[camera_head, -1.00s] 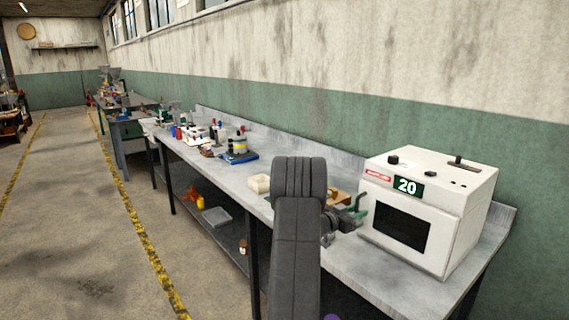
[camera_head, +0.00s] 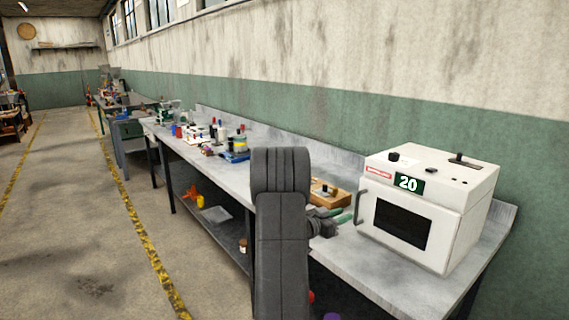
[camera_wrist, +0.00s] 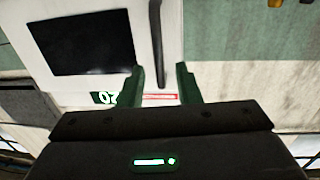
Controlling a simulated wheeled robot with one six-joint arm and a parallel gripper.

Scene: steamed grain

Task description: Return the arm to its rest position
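My gripper (camera_head: 343,216) is just left of the white oven (camera_head: 452,197) in the head view, above the workbench (camera_head: 375,270). In the wrist view its two green fingers (camera_wrist: 159,72) stand apart with nothing held between them. The oven shows upside down there, with its dark window (camera_wrist: 82,43), its handle (camera_wrist: 157,42) and a green number plate. The gripper is apart from the handle as far as I can tell. The oven door looks shut. My dark grey arm rises in the middle of the head view and hides part of the bench.
A wooden tray (camera_head: 331,194) lies on the bench behind my gripper. Bottles and a blue-based device (camera_head: 236,156) stand farther along the bench. A lower shelf (camera_head: 212,205) holds a few items. The floor (camera_head: 85,230) to the left is clear, with yellow striped lines.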

